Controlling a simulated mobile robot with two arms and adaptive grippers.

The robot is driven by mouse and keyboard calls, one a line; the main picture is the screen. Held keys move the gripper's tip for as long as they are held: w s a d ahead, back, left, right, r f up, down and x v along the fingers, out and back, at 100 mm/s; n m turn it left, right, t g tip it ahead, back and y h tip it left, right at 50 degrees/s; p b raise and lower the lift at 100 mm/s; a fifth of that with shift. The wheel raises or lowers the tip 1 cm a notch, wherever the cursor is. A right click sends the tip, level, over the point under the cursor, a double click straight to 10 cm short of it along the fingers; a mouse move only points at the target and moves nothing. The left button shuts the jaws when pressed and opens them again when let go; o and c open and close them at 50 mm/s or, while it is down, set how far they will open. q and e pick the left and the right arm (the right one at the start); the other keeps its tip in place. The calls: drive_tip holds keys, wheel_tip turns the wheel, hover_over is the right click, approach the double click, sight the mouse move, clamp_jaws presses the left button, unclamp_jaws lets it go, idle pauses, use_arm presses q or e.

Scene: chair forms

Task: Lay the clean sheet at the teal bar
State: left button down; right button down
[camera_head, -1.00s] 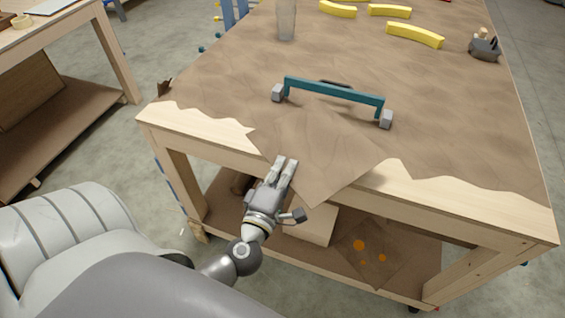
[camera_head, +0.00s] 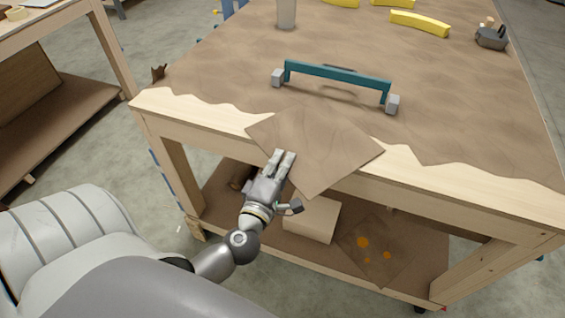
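The clean sheet (camera_head: 325,145) is a plain brown square lying across the table's near edge, with one corner overhanging the front. Its far part is close to the teal bar (camera_head: 335,75), which stands on two grey blocks on the table top; sheet and bar look apart. My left gripper (camera_head: 283,154) is at the sheet's near-left edge, its fingers close together with the edge between them, so it appears shut on it. The underside of the grip is hidden. My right gripper is not in view.
A brown covering with a wavy edge lies on the wooden table (camera_head: 210,111). Yellow curved pieces (camera_head: 420,23), a clear cup (camera_head: 286,14) and a dark hand tool (camera_head: 491,38) are farther back. An orange-spotted sheet (camera_head: 375,262) and a pale box (camera_head: 312,218) are on the lower shelf.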

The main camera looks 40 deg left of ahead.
use_arm(q)
drive_tip(key=c, duration=2.2)
unclamp_jaws()
drive_tip(key=shift+f, duration=0.2)
drive_tip(key=o, duration=0.6)
drive_tip(key=shift+c, duration=0.2)
drive_tip(key=shift+r, duration=0.1)
drive_tip(key=shift+s+r, duration=0.1)
drive_tip(key=shift+r, duration=0.05)
drive_tip(key=b+v, duration=0.3)
drive_tip(key=v, duration=0.9)
drive_tip(key=shift+d, duration=0.1)
